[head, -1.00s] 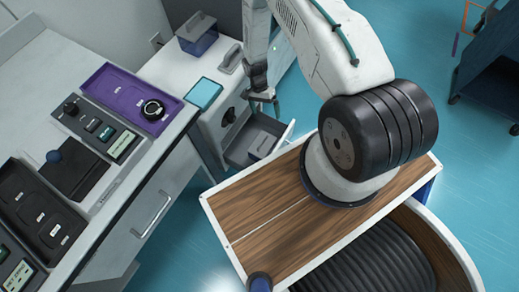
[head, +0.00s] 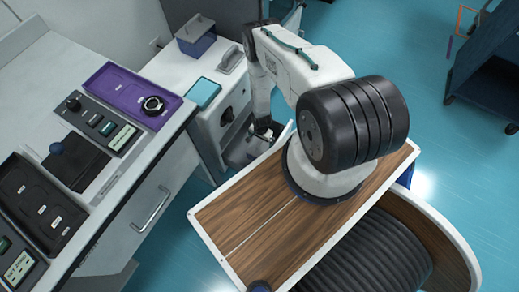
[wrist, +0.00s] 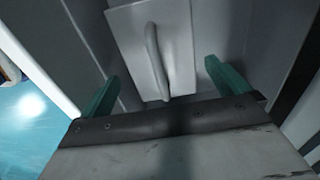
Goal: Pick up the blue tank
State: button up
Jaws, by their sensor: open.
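A small tank with a blue body and grey lid (head: 197,42) stands at the back of the white counter. Another grey, handled lid (wrist: 152,45) lies inside the open drawer (head: 240,152); the body under it is hidden, so I cannot tell its colour. My gripper (head: 263,130) is over the drawer, pointing down. In the wrist view my gripper (wrist: 164,88) is open, its two teal fingers on either side of the lid's upright handle, with nothing held. I cannot tell whether the fingers touch the lid.
The drawer walls rise close around my gripper. A light-blue square pad (head: 203,92) and a grey handle-like piece (head: 232,58) are on the counter. A purple tray (head: 125,92) lies on the left bench. A dark blue cart (head: 488,75) stands at right, with clear floor before it.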

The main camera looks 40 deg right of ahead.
aim_at(260, 147)
jog(key=shift+a+f, duration=0.1)
jog(key=shift+f, duration=1.85)
jog(key=c, duration=1.7)
jog(key=shift+c, duration=0.2)
